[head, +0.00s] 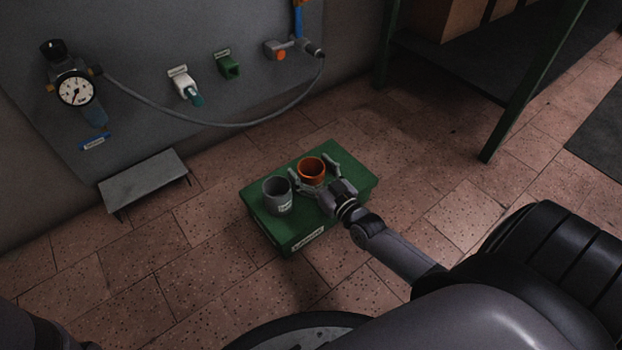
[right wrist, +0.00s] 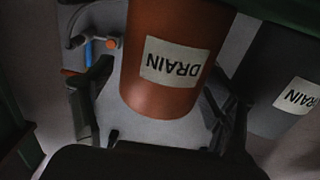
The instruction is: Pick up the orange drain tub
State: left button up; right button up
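The orange drain tub (head: 312,168) stands on a green box (head: 290,238) on the floor, next to a grey tub (head: 278,198). In the right wrist view the orange tub (right wrist: 165,75) fills the middle, with a white label reading DRAIN. My right gripper (head: 314,176) is at the orange tub with its fingers spread, one on each side. In the right wrist view its fingers (right wrist: 160,110) flank the tub, and a gap shows at the left finger. Whether the right finger touches is unclear. My left gripper is not in view.
The grey tub (right wrist: 285,85), also labelled DRAIN, is close beside the right finger. A wall panel behind carries a gauge (head: 75,90), a hose (head: 200,121) and valves. A low grey step (head: 143,182) is at left. A green rack post (head: 530,85) stands at right.

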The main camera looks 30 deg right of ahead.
jog(key=c, duration=1)
